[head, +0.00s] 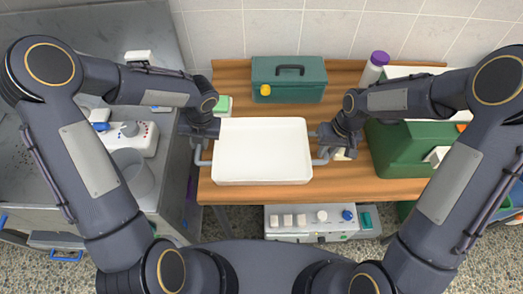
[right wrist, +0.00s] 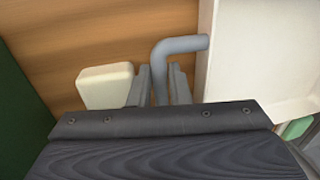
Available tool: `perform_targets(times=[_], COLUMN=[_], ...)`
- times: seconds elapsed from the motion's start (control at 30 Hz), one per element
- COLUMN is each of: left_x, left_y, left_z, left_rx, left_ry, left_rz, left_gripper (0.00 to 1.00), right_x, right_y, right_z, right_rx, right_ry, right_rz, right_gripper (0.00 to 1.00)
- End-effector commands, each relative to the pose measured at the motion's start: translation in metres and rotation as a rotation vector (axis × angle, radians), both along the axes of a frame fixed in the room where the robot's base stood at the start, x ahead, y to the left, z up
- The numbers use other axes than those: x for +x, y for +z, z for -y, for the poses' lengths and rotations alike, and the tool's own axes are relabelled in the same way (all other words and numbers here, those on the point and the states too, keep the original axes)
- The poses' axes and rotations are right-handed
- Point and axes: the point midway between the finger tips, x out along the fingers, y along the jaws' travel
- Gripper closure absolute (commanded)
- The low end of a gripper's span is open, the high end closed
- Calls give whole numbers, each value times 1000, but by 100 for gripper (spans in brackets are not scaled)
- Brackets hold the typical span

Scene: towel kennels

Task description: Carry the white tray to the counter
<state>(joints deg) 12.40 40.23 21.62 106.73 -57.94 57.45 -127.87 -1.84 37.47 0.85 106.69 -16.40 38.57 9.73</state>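The white tray (head: 263,152) is over the front middle of the wooden table, with a grey bar handle on its left and right sides. My right gripper (head: 325,148) is at the right handle. In the right wrist view its fingers (right wrist: 162,85) sit close on both sides of the grey handle (right wrist: 185,45), beside the tray's wall (right wrist: 206,60). My left gripper (head: 205,142) is at the left handle (head: 200,158); its fingers are too hidden to tell whether they are closed. I cannot tell whether the tray touches the table.
A green toolbox (head: 288,85) stands behind the tray. A purple-capped bottle (head: 373,68) and a green bin (head: 400,148) are at the right. A cream block (right wrist: 105,86) lies beside my right gripper. A grey counter (head: 85,50) with a white device (head: 125,138) is at the left.

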Motion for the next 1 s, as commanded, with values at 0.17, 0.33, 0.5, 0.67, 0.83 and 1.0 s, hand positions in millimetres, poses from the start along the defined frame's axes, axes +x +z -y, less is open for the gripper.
perform_targets(times=[0.17,0.33,0.5,0.67,0.83,1.0], left_x=[-1,-1,-1,-1,0,0], left_y=[-13,-15,-14,-14,-14,-13], left_z=[-3,-3,-3,-3,-3,-3], left_rx=[0,0,0,0,0,0], left_ry=[1,1,1,1,1,1], left_rz=[-2,-1,0,0,0,1], left_gripper=[78,78,82,100,100,100], right_x=[-1,-1,-1,-1,0,0], right_y=[-13,-15,-14,-14,-14,-14], right_z=[-2,-3,-3,-3,-3,-3], right_rx=[0,0,0,0,0,1], right_ry=[0,0,0,0,0,0], right_rz=[-2,0,0,0,0,1], right_gripper=[83,83,87,100,100,100])
